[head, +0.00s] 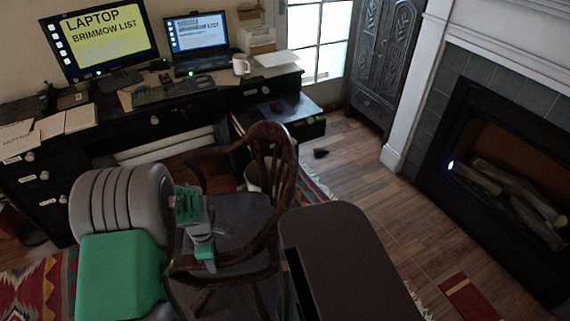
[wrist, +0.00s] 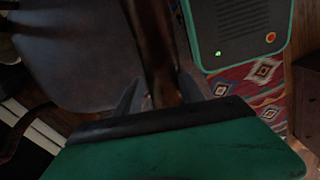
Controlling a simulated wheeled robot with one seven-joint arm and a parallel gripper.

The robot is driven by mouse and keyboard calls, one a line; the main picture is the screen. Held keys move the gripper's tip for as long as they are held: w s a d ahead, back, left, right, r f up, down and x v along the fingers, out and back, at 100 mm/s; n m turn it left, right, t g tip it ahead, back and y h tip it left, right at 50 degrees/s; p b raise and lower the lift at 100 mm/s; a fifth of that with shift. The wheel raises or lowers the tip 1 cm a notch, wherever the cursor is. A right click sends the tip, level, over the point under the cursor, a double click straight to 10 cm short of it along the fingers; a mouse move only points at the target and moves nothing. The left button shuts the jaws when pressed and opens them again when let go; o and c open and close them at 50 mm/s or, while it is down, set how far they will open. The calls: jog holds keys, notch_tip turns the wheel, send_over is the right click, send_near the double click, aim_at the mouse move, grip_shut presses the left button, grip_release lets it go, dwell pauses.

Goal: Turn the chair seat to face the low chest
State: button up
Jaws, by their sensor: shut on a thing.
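The chair (head: 238,219) is dark wood with a curved slatted back and curved arms. In the head view its back is on the right and its seat opens left, beside the desk. My gripper (head: 205,262) is at the chair's near arm. In the wrist view my gripper (wrist: 161,95) has one finger on each side of a brown wooden bar of the chair (wrist: 150,40), shut on it. The dark seat (wrist: 75,50) shows beside the bar. I cannot make out a low chest for certain in either view.
A dark desk (head: 150,120) with a monitor, laptop and mug stands behind the chair; an open drawer (head: 290,108) juts out at its right. A patterned rug (head: 310,187) lies under the chair. A fireplace (head: 510,160) is at the right. Wood floor (head: 370,190) between is mostly clear.

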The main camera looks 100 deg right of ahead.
aim_at(261, 245)
jog(key=shift+s+a+n, duration=0.25)
jog(key=shift+s+n, duration=0.25)
jog(key=shift+s, duration=0.6)
jog(key=shift+s+a+n, duration=0.2)
jog(key=shift+s+n, duration=0.3)
jog(key=shift+s, duration=0.6)
jog(key=shift+s, duration=0.1)
jog(key=shift+s+n+b, duration=0.15)
jog(key=shift+s+n, duration=0.5)
jog(key=shift+s, duration=0.7)
jog(key=shift+s+n+b, duration=0.15)
jog(key=shift+s+n, duration=0.5)
jog(key=shift+s, duration=0.7)
jog(key=shift+s+d+n+b, duration=0.3)
jog(key=shift+s+n, duration=0.1)
jog(key=shift+s, duration=0.5)
jog(key=shift+s+d+n+b, duration=0.15)
jog(key=shift+s+n+b, duration=0.2)
jog(key=shift+s, duration=0.55)
jog(key=shift+s+d+n+b, duration=0.25)
jog(key=shift+s+n, duration=0.2)
jog(key=shift+s, duration=0.45)
jog(key=shift+f, duration=0.1)
jog(key=shift+s, duration=0.1)
